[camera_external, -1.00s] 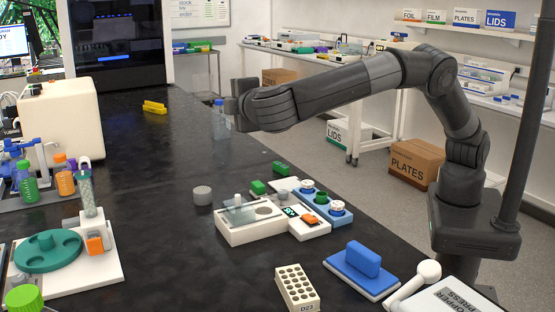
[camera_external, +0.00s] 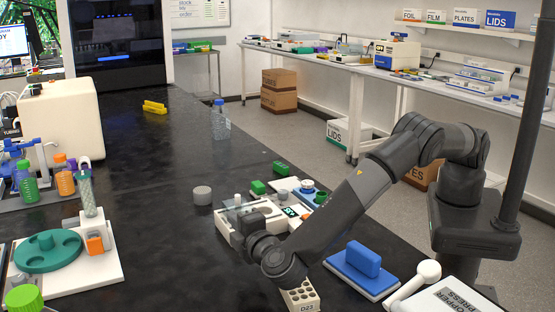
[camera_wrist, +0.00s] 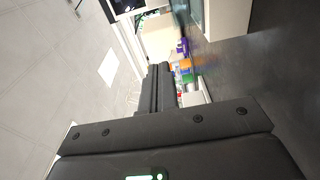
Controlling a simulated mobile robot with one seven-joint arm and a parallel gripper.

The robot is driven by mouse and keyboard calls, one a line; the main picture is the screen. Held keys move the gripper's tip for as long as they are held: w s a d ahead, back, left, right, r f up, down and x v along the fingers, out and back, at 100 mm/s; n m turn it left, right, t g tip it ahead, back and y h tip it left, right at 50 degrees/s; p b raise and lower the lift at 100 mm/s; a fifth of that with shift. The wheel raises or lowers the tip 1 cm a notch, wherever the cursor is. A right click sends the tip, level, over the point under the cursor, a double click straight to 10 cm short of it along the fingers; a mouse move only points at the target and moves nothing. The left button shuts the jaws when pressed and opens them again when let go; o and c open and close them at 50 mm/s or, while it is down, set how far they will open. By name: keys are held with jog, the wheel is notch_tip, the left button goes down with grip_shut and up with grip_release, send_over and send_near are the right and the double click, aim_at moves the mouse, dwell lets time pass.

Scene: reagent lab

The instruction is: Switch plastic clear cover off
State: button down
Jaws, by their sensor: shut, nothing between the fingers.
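The clear plastic cover (camera_external: 231,214) is on the left part of a low white device (camera_external: 221,226), with a small pale knob above it. My gripper (camera_external: 241,219) is low at the device's front and overlaps the cover in the external view. I cannot tell whether it touches the cover. My gripper also shows in the wrist view (camera_wrist: 160,84), with its fingers together and nothing seen between them. My forearm and wrist hide the device's front right part and its orange switch. The green display (camera_external: 290,211) is still partly visible.
A grey cylinder (camera_external: 202,195) stands left of the device. Green blocks (camera_external: 281,168) lie behind it. A blue block on a stand (camera_external: 361,260) is to the right. A white rack (camera_external: 303,299) sits under my arm. The bench behind is mostly clear, with a bottle (camera_external: 220,120).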

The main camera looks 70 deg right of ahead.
aim_at(234, 210)
jog(key=shift+f, duration=0.4)
jog(key=x, duration=1)
jog(key=shift+s+d, duration=0.5)
jog(key=shift+s, duration=0.35)
jog(key=shift+s+d, duration=0.5)
jog(key=shift+s, duration=0.4)
jog(key=s+d, duration=0.5)
jog(key=shift+s+d, duration=0.35)
